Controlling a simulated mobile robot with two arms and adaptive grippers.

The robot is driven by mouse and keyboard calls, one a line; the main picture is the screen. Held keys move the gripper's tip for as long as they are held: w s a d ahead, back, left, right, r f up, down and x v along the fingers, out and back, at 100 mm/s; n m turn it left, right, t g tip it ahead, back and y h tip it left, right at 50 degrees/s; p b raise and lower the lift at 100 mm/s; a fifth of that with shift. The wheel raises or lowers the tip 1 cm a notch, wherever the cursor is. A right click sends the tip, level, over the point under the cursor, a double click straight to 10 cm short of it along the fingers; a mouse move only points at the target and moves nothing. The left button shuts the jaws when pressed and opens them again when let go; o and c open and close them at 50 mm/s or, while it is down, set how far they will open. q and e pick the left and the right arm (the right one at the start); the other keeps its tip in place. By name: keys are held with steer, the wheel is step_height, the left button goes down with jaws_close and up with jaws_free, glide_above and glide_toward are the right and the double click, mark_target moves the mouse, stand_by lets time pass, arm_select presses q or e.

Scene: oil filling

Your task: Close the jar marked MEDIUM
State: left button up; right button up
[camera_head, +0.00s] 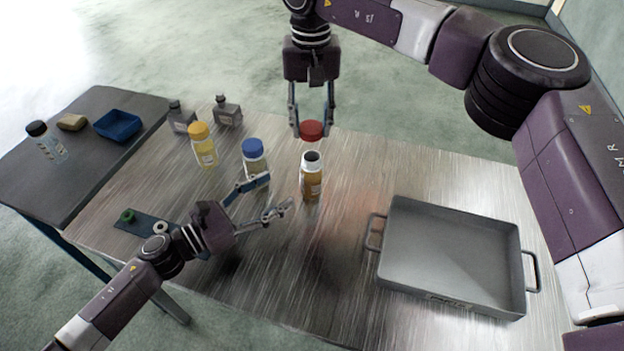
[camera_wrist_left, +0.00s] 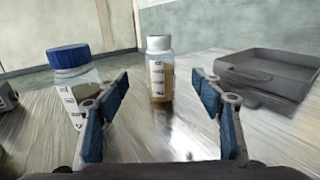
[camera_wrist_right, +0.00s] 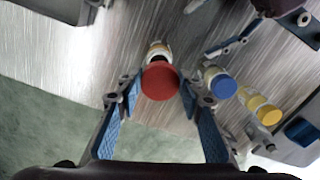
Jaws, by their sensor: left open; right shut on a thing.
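An open jar (camera_head: 311,182) with amber contents stands upright on the metal table, its dark mouth showing; its label is too small to read. It also shows in the left wrist view (camera_wrist_left: 160,75), ahead between my fingers. My right gripper (camera_head: 312,122) is shut on a red lid (camera_head: 311,131), held above and just behind the jar's mouth, apart from it. In the right wrist view the red lid (camera_wrist_right: 161,80) partly hides the jar (camera_wrist_right: 158,49). My left gripper (camera_head: 279,192) is open and empty, low over the table, left of the jar and not around it.
A blue-lidded jar (camera_head: 254,162) stands close left of the open jar; a yellow-lidded jar (camera_head: 204,150) is farther left. Two grey bottles (camera_head: 228,113) stand behind. A grey metal tray (camera_head: 385,262) fills the table's right. A side table (camera_head: 85,165) holds a blue bin (camera_head: 118,126).

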mark_target(313, 169)
arm_select(q)
steer(key=x, duration=1.2)
jaws_close()
arm_select(e)
steer(key=shift+f, duration=2.55)
